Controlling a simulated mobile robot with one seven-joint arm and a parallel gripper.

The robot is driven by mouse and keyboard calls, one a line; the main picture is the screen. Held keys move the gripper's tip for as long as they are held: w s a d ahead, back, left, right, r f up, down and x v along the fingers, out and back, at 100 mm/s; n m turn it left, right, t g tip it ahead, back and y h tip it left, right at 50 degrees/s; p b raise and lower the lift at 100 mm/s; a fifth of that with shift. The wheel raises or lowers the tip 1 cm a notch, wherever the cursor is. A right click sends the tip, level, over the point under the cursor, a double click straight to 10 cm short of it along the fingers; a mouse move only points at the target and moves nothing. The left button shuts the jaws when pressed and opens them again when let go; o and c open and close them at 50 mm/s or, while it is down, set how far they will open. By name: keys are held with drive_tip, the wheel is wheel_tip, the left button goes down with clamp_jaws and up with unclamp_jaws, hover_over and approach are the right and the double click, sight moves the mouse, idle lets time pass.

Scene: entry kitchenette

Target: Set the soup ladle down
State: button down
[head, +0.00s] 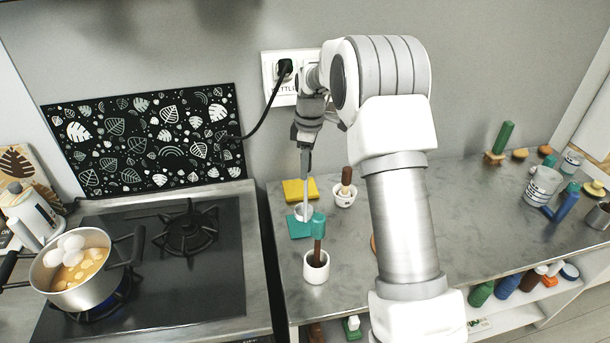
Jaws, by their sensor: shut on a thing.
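My gripper (305,142) points down over the counter to the right of the stove. It is shut on the soup ladle (304,177), near the top of its thin grey handle. The ladle hangs nearly upright, with its pale bowl end (303,212) low over a teal flat piece (298,229). I cannot tell whether the bowl touches that piece or the counter. A yellow flat piece (299,188) lies just behind it.
A white cup (316,270) holding a brown-handled teal tool stands in front of the ladle. A white mortar with a brown pestle (345,185) stands to the right. A pot (75,284) with food sits on the stove. Counter (465,215) right of my arm is largely clear.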

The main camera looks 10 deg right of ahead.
drive_tip(key=shift+w+f, duration=0.15)
drive_tip(key=shift+w, duration=0.05)
drive_tip(key=shift+f+p, duration=0.4)
drive_tip(key=shift+f, duration=1.7)
drive_tip(key=c, duration=0.6)
unclamp_jaws()
